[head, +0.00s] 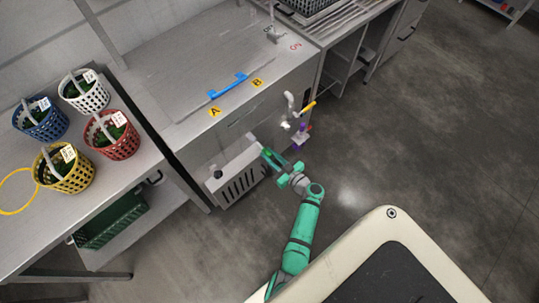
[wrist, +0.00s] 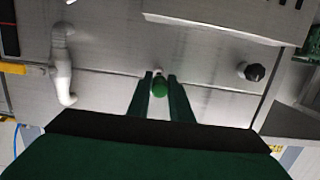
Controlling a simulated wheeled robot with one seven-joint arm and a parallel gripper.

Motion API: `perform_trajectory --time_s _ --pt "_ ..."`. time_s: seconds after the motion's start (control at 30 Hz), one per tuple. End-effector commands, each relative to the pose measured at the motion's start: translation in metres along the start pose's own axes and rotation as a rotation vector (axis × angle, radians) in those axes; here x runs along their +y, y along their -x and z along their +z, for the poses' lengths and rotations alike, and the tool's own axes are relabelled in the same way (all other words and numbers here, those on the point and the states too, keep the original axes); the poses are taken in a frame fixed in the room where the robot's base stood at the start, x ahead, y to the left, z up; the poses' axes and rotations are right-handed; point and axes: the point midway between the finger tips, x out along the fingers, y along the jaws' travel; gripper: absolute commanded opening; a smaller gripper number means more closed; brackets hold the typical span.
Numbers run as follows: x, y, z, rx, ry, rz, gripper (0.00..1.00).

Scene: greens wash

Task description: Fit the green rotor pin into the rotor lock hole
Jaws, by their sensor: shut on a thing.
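The green rotor pin (wrist: 159,88) is between the two fingers of my gripper (wrist: 160,78), which is shut on it. In the wrist view its rounded green end faces the camera, and a small pale spot shows just beyond it. In the head view my gripper (head: 272,158) is at the front of the steel washer, by the right end of a slotted steel box (head: 240,178). A bit of bright green (head: 267,153) shows at the fingertips. I cannot make out the rotor lock hole; the pin and fingers cover the panel there. Whether the pin touches the panel is unclear.
A black knob (wrist: 255,72) is right of the fingers. A white pipe (wrist: 62,65) and a yellow handle (wrist: 12,68) are at the left. A purple-ended fitting (head: 301,132) hangs nearby. Baskets, one of them red (head: 112,136), stand on the left table. Floor at right is clear.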

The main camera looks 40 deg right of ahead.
Motion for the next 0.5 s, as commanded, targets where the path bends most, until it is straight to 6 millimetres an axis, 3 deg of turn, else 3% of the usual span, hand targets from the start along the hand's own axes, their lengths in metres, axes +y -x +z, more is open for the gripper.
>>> perform_trajectory --time_s 0.5 --pt "0.0001 -0.0088 -0.0017 0.001 0.001 -0.001 0.00"
